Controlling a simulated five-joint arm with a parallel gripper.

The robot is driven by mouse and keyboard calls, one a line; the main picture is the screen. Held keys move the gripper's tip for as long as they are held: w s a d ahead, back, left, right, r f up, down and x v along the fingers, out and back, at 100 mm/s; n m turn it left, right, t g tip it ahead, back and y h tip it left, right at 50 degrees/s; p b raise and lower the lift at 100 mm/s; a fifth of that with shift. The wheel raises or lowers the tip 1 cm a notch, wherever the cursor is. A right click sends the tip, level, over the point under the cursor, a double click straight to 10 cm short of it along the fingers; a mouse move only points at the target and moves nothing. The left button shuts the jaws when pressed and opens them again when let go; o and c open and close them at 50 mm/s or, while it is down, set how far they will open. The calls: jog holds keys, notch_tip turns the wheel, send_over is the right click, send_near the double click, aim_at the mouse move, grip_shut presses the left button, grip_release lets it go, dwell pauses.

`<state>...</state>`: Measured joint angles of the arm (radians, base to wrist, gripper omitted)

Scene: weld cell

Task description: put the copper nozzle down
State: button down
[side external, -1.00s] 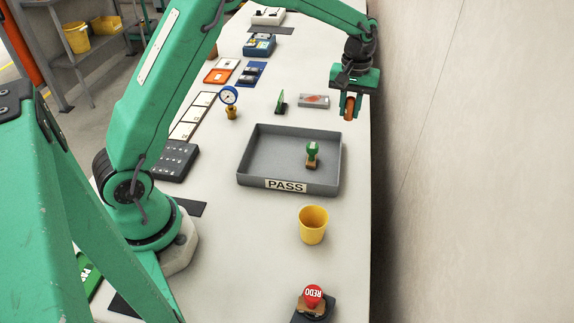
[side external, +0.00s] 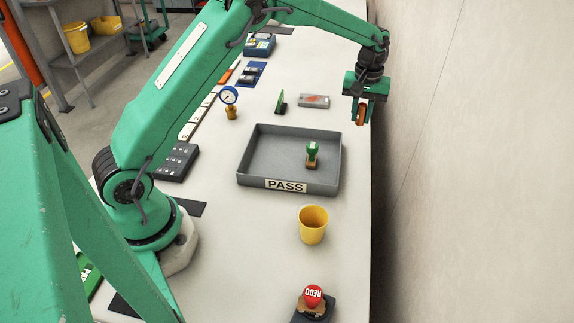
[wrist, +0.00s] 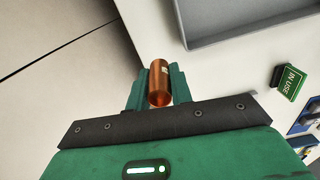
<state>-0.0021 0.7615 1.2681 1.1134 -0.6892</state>
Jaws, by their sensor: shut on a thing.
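The copper nozzle (side external: 361,114) is a short orange-brown cylinder. It is between the green fingers of my gripper (side external: 362,110), which is shut on it. In the wrist view the nozzle (wrist: 160,83) shows between the fingertips with a small pale mark on its side. In the side view my gripper is low near the table's right edge, by the wall, beyond and right of the grey PASS tray. I cannot tell whether the nozzle touches the table.
The grey PASS tray (side external: 244,160) holds a green-handled stamp (side external: 312,150). A flat grey box (side external: 314,101) and a green IN USE sign (wrist: 290,82) stand left of my gripper in the side view. A yellow cup (side external: 313,226) is nearer. The wall (side external: 470,150) is close on the right.

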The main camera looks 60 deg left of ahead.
send_over(348, 132)
notch_tip(348, 132, down, 4)
jog(key=shift+f, duration=0.1)
jog(key=shift+f, duration=2.05)
jog(key=c, duration=1.3)
grip_release()
jog(key=shift+f, duration=0.1)
jog(key=shift+o, duration=0.2)
notch_tip(348, 132, up, 12)
